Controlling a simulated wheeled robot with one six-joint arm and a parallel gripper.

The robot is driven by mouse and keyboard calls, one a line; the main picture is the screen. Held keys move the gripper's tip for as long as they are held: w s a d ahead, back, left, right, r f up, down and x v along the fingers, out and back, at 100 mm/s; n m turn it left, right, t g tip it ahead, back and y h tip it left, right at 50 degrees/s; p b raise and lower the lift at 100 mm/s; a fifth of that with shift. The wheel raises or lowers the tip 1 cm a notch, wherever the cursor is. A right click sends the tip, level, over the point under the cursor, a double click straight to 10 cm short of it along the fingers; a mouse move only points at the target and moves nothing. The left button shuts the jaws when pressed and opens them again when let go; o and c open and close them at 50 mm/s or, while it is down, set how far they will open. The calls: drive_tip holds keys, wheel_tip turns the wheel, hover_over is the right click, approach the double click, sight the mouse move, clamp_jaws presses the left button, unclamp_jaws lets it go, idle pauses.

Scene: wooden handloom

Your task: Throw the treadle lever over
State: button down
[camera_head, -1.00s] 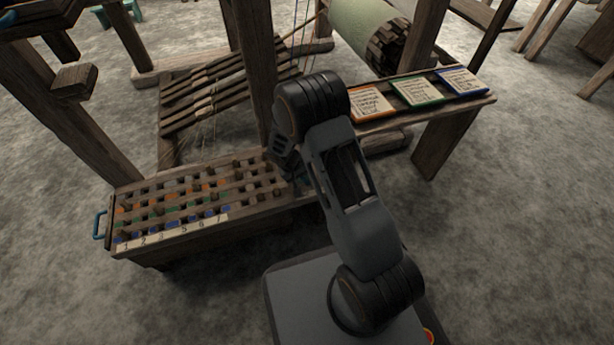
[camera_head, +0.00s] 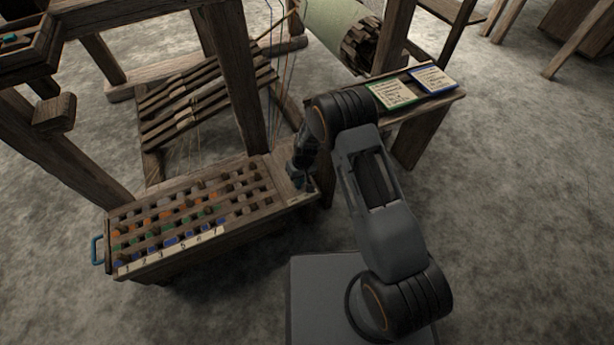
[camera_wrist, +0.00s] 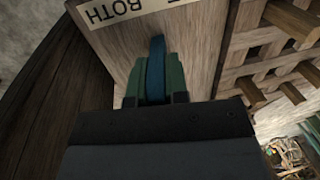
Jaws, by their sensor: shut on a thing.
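In the wrist view, my gripper (camera_wrist: 155,88) has its green fingertips closed on either side of an upright blue lever (camera_wrist: 156,62), which I take to be the treadle lever. The lever stands on a wooden panel bearing a pale label that reads "BOTH" (camera_wrist: 110,12). Its base and lower part are partly hidden by the fingers. In the head view, my gripper (camera_head: 301,180) reaches down to the right end of the peg box (camera_head: 255,222). The lever cannot be made out there.
The peg box holds coloured pegs and a numbered strip, with a blue side handle (camera_head: 97,250) at its left. A loom post (camera_head: 236,75) rises just behind my gripper. A bench with green (camera_head: 395,93) and blue (camera_head: 434,79) cards stands to the right. Floor at right is clear.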

idle(0.5)
drive_tip(key=c, duration=1.1)
unclamp_jaws()
drive_tip(key=r+p, duration=0.1)
drive_tip(key=r, duration=0.3)
drive_tip(key=d+r+p, duration=0.1)
drive_tip(key=r+p, duration=0.1)
drive_tip(key=r, duration=0.3)
drive_tip(key=w+d+r+p, duration=0.1)
drive_tip(key=r, duration=0.3)
drive_tip(key=shift+d+r+p, duration=0.2)
drive_tip(key=shift+r+p, duration=0.1)
drive_tip(key=shift+p, duration=0.05)
